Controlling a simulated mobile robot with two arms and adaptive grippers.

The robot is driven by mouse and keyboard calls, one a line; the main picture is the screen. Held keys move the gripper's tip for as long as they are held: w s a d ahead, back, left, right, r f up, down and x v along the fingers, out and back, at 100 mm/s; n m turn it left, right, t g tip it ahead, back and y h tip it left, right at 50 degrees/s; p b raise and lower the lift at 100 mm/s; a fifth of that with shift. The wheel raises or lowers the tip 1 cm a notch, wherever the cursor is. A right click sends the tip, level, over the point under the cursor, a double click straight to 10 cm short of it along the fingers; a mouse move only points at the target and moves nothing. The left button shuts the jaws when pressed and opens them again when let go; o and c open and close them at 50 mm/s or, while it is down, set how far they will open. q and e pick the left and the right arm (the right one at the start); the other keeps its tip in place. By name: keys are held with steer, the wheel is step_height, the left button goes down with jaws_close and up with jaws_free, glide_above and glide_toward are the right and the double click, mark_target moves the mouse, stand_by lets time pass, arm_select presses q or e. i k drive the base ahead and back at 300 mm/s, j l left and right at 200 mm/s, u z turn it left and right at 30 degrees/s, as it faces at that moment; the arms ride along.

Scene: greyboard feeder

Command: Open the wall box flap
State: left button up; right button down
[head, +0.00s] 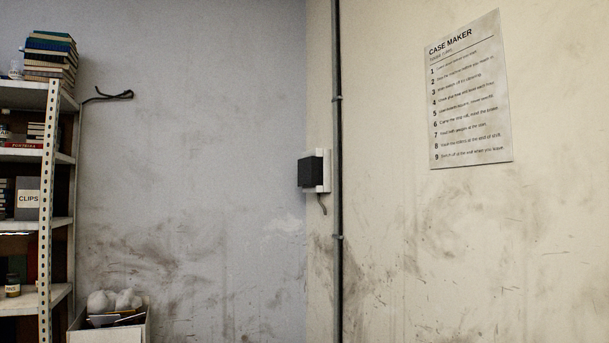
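The wall box (327,172) is a small white box on the right wall, close to the room corner and just left of a vertical pipe. A dark, nearly square flap (310,172) shows at its front left side. I cannot tell from here whether the flap is shut or partly open. A short dark cable hangs below the box. Neither of my grippers is in the head view.
A metal shelf (46,190) with books, a CLIPS box and a jar stands at the left. A bin (112,332) with white crumpled stuff sits beside it. A grey pipe (338,120) runs up the wall. A CASE MAKER poster (470,95) hangs at right.

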mark_target(310, 169)
steer(key=i+u, duration=0.2)
steer(key=i, duration=2.85)
steer(key=j, duration=0.1)
